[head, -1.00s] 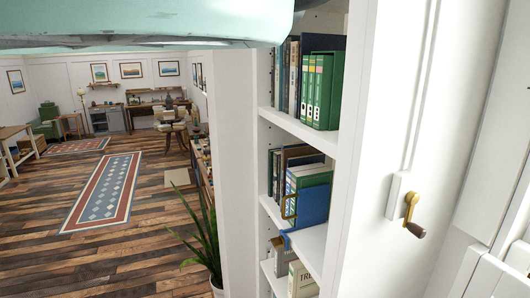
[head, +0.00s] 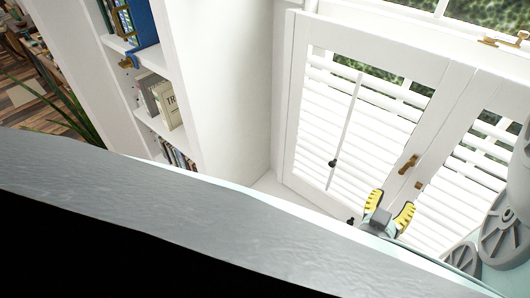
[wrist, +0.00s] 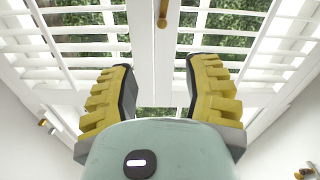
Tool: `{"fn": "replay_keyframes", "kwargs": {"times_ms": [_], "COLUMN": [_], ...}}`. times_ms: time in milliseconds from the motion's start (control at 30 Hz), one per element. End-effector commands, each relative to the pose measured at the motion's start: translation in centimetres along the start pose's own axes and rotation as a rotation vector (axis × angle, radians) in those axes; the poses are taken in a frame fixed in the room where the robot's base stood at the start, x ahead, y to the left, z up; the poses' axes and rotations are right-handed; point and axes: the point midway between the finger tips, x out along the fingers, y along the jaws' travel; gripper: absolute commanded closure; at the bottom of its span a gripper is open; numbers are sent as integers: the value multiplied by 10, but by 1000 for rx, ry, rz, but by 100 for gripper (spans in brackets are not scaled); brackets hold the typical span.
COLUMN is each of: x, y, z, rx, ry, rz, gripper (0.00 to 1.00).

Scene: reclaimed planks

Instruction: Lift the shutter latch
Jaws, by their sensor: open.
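The shutter latch, a small brass lever (head: 408,163), sits on the meeting stile of the white louvred shutters (head: 345,130). A small brass piece (head: 418,185) is just below it. My gripper (head: 389,206), with yellow ribbed fingers, is open and empty, lower in the picture than the latch. In the wrist view my gripper (wrist: 160,80) has its fingers spread on either side of the centre stile. The brass latch (wrist: 162,13) shows at the top edge there, beyond the fingertips and between them, partly cut off. No contact with the latch shows.
A white bookshelf (head: 180,60) with books stands left of the shutters. A thin tilt rod (head: 345,128) with a dark knob runs down the left shutter. Another brass fitting (head: 503,41) is on the window frame above. A plant (head: 62,105) stands at far left.

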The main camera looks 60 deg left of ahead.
Motion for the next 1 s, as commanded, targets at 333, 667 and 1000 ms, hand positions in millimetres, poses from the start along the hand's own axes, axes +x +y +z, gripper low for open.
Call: {"fn": "replay_keyframes", "kwargs": {"times_ms": [333,667,1000], "x": [38,94,142], "y": [-4,-3,-3], "z": [2,3,3], "rx": [0,0,1], "ry": [-5,-7,-5], "rz": [-9,-7,-6], "gripper": [52,52,52]}}
